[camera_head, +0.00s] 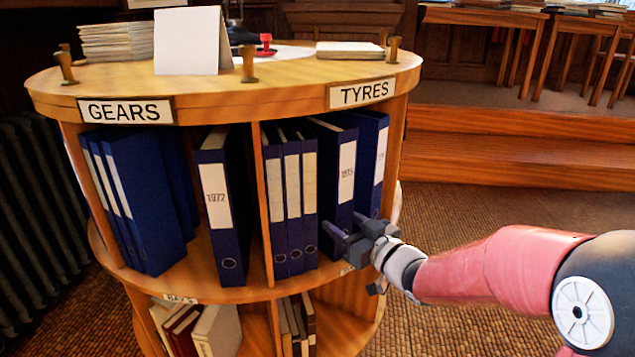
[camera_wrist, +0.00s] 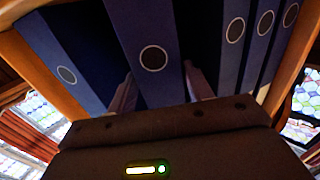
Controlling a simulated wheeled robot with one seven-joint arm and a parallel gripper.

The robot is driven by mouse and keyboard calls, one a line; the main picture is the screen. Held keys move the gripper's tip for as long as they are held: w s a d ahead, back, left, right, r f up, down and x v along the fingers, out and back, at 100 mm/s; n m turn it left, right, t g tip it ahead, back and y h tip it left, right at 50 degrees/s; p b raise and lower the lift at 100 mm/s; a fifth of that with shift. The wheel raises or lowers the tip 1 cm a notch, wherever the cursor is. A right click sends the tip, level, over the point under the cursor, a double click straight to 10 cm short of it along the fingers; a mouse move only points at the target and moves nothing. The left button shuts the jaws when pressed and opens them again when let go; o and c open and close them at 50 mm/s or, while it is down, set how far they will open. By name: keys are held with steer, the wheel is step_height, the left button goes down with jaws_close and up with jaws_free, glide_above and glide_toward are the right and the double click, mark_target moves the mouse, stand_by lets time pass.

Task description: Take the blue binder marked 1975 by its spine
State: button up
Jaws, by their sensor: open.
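The blue binder marked 1975 (camera_head: 346,192) stands upright in the shelf bay under the TYRES sign, with a white label on its spine. My gripper (camera_head: 343,224) is open at the low part of this spine. In the wrist view the binder's spine (camera_wrist: 150,30), with its round finger hole, shows between the two fingers of my gripper (camera_wrist: 160,70). One finger lies on each side of the spine, reaching toward the dark gaps beside it. I cannot tell whether either finger touches the binder.
Three thinner blue binders (camera_head: 293,200) stand left of it, and another blue binder (camera_head: 375,150) stands close on its right. A wooden divider (camera_head: 268,205) separates the binder marked 1972 (camera_head: 217,200). The round wooden shelf top (camera_head: 300,75) overhangs the bay.

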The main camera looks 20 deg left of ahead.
steer(key=x, duration=0.4)
steer(key=shift+r, duration=0.15)
steer(key=c, duration=0.9)
steer(key=shift+r, duration=0.1)
steer(key=shift+c, duration=0.8)
